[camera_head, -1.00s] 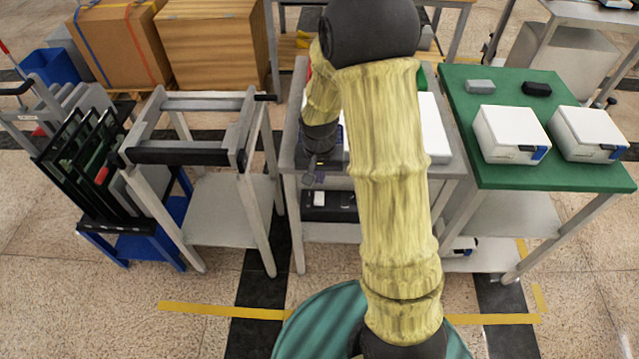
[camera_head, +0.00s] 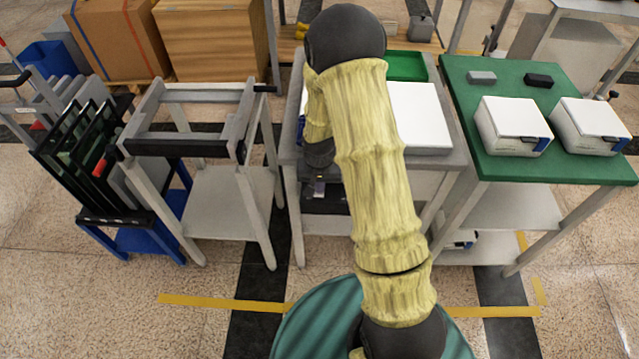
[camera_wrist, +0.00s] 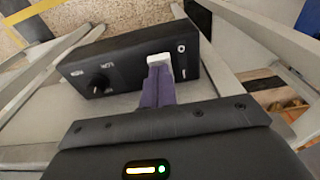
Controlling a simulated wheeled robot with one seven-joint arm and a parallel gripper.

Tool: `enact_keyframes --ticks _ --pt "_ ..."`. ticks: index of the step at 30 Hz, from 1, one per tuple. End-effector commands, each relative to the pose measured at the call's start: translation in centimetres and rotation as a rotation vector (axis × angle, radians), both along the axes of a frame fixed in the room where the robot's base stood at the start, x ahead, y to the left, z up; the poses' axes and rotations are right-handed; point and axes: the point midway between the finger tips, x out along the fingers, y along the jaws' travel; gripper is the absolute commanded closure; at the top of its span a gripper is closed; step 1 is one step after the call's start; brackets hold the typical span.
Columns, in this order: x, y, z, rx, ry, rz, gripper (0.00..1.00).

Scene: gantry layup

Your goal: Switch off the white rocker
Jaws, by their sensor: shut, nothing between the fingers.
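A black control box (camera_wrist: 125,68) with a round knob (camera_wrist: 100,82) and printed marks fills the upper middle of the wrist view. The white rocker (camera_wrist: 159,59) sits toward its right end, beside a circle mark and a line mark. My gripper (camera_wrist: 158,72) is shut, with its purple fingertips at the rocker's near edge, partly covering it. I cannot tell whether they touch, or which way the rocker is tipped. In the head view the box (camera_head: 325,203) shows low under the middle table, partly hidden by my gripper (camera_head: 318,188).
The grey middle table (camera_head: 455,158) above carries a white block (camera_head: 418,118) and a green tray (camera_head: 405,66). A grey frame stand (camera_head: 190,150) is to its left. A green-topped table (camera_head: 500,172) with two white boxes is to its right. Table legs flank the control box.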

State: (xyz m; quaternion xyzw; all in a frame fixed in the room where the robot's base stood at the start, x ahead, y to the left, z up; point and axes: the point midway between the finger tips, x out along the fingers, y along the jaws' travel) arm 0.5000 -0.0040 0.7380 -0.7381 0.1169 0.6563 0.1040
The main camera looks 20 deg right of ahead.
Motion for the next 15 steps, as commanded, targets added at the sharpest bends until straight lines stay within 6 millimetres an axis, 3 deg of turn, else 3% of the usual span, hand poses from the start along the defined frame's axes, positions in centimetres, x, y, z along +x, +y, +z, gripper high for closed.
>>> enact_keyframes --ticks 3,15 --pt "-0.66 0.19 -1.0 0.0 0.002 0.001 1.0" --pt "-0.02 0.01 -0.44 0.0 0.0 -0.001 1.0"
